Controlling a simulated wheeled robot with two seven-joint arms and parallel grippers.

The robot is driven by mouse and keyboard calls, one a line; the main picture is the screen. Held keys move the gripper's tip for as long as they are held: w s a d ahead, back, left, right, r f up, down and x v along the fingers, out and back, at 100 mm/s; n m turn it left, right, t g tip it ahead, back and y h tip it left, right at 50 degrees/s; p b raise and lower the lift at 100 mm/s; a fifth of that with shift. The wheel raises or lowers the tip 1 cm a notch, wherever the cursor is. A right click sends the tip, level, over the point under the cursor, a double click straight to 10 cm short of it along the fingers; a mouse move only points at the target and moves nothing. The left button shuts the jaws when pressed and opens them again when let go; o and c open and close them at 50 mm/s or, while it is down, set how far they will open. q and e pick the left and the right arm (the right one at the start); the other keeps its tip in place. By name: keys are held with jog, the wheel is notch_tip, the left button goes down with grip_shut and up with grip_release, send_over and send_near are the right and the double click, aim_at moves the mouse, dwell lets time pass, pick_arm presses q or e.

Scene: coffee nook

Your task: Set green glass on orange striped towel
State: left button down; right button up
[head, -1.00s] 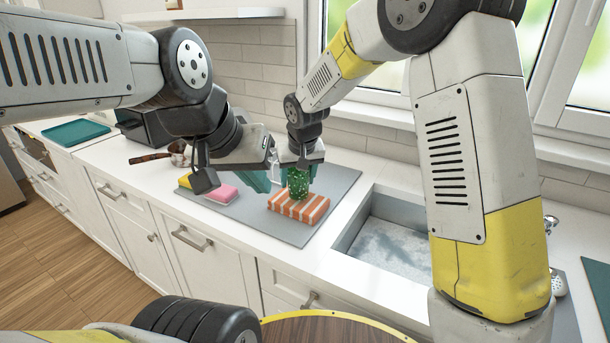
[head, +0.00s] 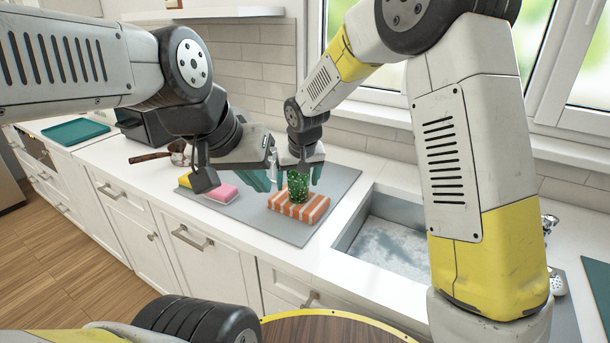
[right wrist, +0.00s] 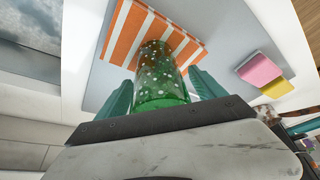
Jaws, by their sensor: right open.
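The green speckled glass (head: 298,188) stands on the orange and white striped towel (head: 312,212), which lies on a grey mat. In the right wrist view the glass (right wrist: 160,80) stands with its base on the towel (right wrist: 122,32). My right gripper (right wrist: 162,95) is open, with one teal finger on each side of the glass and gaps beside it. It also shows above the glass in the head view (head: 300,178). My left gripper (head: 262,180) is left of the glass, over the mat; its fingers partly overlap in view, so its opening is unclear.
A pink and a yellow sponge (head: 222,193) lie on the grey mat (head: 285,232) at left. The sink (head: 395,245) is right of the mat. A pan with a brown handle (head: 150,158) and a teal tray (head: 75,132) are further left.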

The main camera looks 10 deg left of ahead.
jog(key=v, duration=1.1)
jog(key=s+d+r+m, duration=0.1)
jog(key=s+d+r, duration=0.25)
jog(key=d, duration=0.45)
jog(key=s+d+r+m+t, duration=0.2)
jog(key=s+d+m, duration=0.1)
jog(key=s+d, duration=1.3)
jog(key=shift+s+d, duration=0.25)
jog(key=shift+s, duration=1)
jog(key=shift+r, duration=0.1)
